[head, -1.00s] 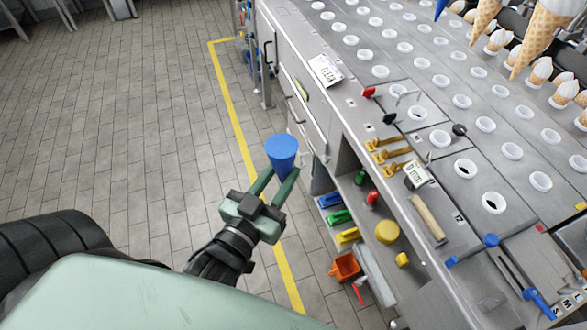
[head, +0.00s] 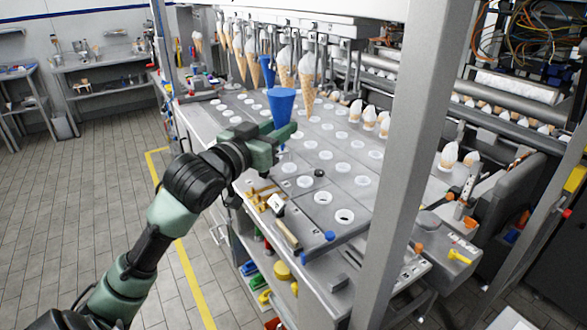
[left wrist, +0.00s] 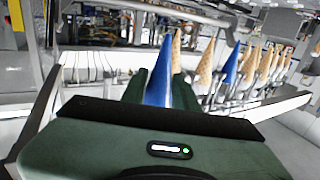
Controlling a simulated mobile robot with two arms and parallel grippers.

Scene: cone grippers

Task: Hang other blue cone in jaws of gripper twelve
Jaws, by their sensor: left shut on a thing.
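My left gripper (head: 280,138) is shut on a blue cone (head: 282,106), held wide end up above the steel table in front of the hanging row. In the left wrist view the held blue cone (left wrist: 159,84) stands between my fingers (left wrist: 150,92). Another blue cone (head: 267,72) hangs in the row behind it, and it also shows in the left wrist view (left wrist: 232,66). The machine's row of metal grippers (head: 318,32) holds several waffle cones (head: 308,90). I cannot read any number on the jaws. My right gripper is not in view.
The steel table (head: 232,135) has rows of white-ringed holes. Short white-topped cones (head: 369,118) stand at its right side. A grey upright post (head: 400,150) stands at the right front. A wooden-handled tool (head: 287,234) lies near the front edge.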

